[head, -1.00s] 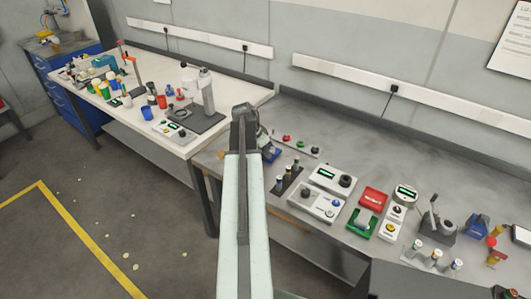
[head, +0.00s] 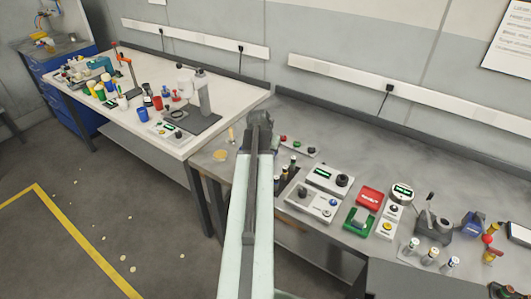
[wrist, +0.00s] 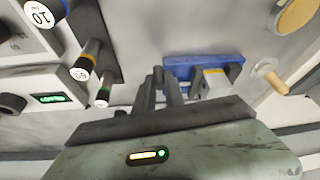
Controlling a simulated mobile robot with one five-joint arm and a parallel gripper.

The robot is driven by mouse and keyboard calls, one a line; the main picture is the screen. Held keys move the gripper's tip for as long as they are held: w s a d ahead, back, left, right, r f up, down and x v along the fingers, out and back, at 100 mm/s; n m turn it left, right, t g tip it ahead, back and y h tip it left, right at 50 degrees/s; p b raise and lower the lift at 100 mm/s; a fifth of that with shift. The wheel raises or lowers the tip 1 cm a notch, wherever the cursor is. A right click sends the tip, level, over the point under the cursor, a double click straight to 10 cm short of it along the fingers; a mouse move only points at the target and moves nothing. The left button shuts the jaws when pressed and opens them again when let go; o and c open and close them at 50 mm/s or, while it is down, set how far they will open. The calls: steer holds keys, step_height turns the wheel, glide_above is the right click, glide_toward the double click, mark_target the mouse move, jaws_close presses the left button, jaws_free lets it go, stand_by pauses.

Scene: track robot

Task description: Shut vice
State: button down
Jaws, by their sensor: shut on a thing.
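The vice (wrist: 203,67) shows in the wrist view with a blue body and grey jaw parts, just beyond and to the right of my fingertips. My gripper (wrist: 165,83) is shut on the vice at its near left side. The exact part between the fingers is hidden, and I cannot tell how far apart the vice jaws are. In the head view my gripper (head: 258,122) is over the left part of the grey bench, and my arm hides the vice.
Labelled cylinders (wrist: 88,60) and a device with a green display (wrist: 48,98) are close on the left in the wrist view. A wooden-coloured peg (wrist: 271,76) and round disc (wrist: 297,15) are at right. The grey bench (head: 345,140) is clear toward the wall.

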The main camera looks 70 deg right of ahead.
mark_target(280, 164)
steer(key=s+n+t, duration=0.1)
steer(key=n, duration=0.1)
steer(key=s+d+n, duration=0.1)
steer(key=n, duration=0.1)
steer(key=shift+s+n+t, duration=0.25)
steer(key=shift+n+t, duration=0.05)
steer(key=shift+t, duration=0.1)
steer(key=n, duration=0.1)
steer(key=s+d+n+t+y, duration=0.1)
steer(key=n, duration=0.1)
steer(key=shift+s+d, duration=0.1)
steer(key=shift+d, duration=0.05)
steer(key=shift+s+d+n+t+y, duration=0.15)
steer(key=shift+d+n, duration=0.1)
steer(key=shift+n, duration=0.4)
steer(key=shift+s+d+n+t+y, duration=0.15)
steer(key=shift+d+n, duration=0.1)
steer(key=shift+n, duration=0.4)
steer(key=c, duration=1.4)
jaws_free()
steer(key=shift+d, duration=0.1)
